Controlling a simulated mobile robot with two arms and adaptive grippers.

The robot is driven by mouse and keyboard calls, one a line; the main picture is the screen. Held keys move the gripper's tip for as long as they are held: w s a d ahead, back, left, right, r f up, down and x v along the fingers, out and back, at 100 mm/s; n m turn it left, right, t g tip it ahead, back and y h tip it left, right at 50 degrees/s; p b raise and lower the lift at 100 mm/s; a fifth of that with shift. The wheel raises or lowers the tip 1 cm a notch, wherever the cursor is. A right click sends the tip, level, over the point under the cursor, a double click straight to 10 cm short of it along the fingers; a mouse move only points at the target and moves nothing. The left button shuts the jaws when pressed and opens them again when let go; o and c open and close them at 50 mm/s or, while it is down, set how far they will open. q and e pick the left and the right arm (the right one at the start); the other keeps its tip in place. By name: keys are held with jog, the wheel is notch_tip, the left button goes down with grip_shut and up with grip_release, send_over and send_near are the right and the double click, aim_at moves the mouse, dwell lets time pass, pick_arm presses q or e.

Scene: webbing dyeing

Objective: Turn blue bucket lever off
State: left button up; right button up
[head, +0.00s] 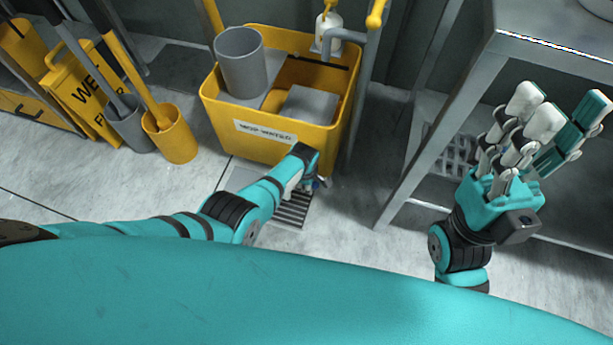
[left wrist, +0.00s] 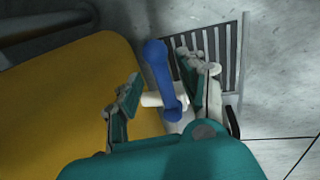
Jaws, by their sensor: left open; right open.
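The blue lever (left wrist: 159,76) shows in the left wrist view on a short white stem beside the yellow bucket (left wrist: 70,105). In the head view, the yellow bucket (head: 222,128) has a label reading "MOP WATER". My left gripper (head: 311,180) is low at the bucket's front right corner, and its hand hides most of the lever there. In the left wrist view my left gripper (left wrist: 168,88) is open, with its fingers on either side of the lever; contact cannot be told. My right gripper (head: 552,108) is open and empty, raised in front of the metal table.
A floor drain grate (head: 291,212) lies below the left hand. The metal table (head: 470,75) stands at right. A grey cylinder (head: 241,62) and a grey block (head: 309,104) are in the bucket. A wet floor sign (head: 83,92) and brush holders (head: 171,138) stand at left.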

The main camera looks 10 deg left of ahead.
pick_arm(q)
notch_tip(320, 180, up, 7)
jog(key=s, duration=0.1)
jog(key=shift+s+a, duration=0.15)
jog(key=shift+s, duration=0.1)
jog(key=shift+f, duration=0.1)
dwell(0.6)
